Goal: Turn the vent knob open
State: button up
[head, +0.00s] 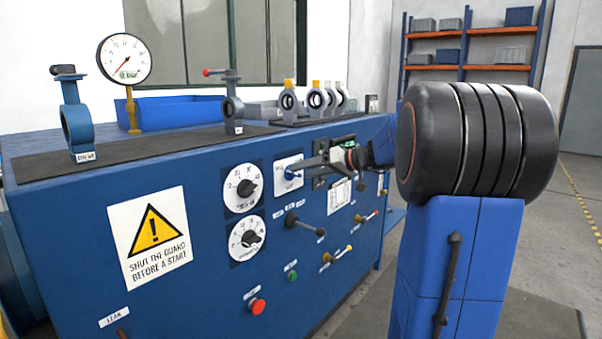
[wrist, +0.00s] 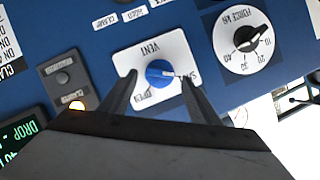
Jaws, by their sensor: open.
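The vent knob (wrist: 159,73) is a small blue round knob on a white plate (wrist: 146,56) marked VENT, with an OPEN label and a second label partly hidden by a finger. The wrist view shows this upside down. The knob's white mark points right, towards the partly hidden label. In the head view the knob (head: 291,174) sits on the blue panel face. My gripper (head: 307,168) is open just in front of it. In the wrist view one fingertip is on each side of the knob, with gaps showing; I cannot tell the depth between them.
Two white dials (head: 242,187) (head: 247,238) are left of the vent plate. A black lever (head: 304,226) sticks out below it. A red button (head: 257,306) is low on the panel. In the wrist view a lit button (wrist: 77,105) and green display (wrist: 22,132) are near my gripper.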

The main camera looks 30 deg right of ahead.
jog(key=shift+x, duration=1.2)
jog(key=shift+c, duration=0.7)
jog(key=c, duration=0.9)
